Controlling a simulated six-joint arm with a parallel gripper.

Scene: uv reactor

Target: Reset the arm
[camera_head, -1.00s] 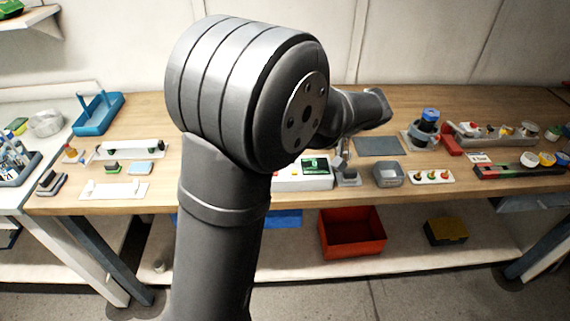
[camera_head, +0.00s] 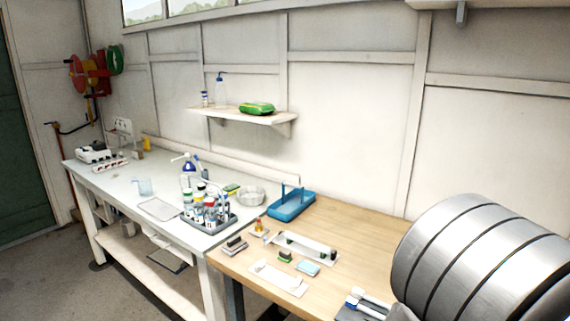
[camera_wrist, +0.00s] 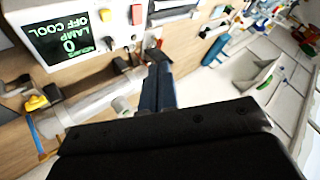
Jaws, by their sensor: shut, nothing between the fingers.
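In the wrist view my gripper (camera_wrist: 158,72) shows as a wide dark body with narrow dark-blue fingers, shut together and empty. Its fingers point over the wooden bench, beside a white control box (camera_wrist: 75,30). The box's dark screen (camera_wrist: 63,33) reads "OFF COOL", "LAMP" and "0" in green, upside down. In the head view only a rounded grey part of my arm shows at the lower right; my gripper is out of that picture.
The wooden bench (camera_head: 345,230) holds a blue tray (camera_head: 290,208), white strips and small blocks. A white bench (camera_head: 135,183) to its left carries a bottle rack (camera_head: 215,222) and a metal bowl (camera_head: 250,196). A wall shelf (camera_head: 235,116) hangs above.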

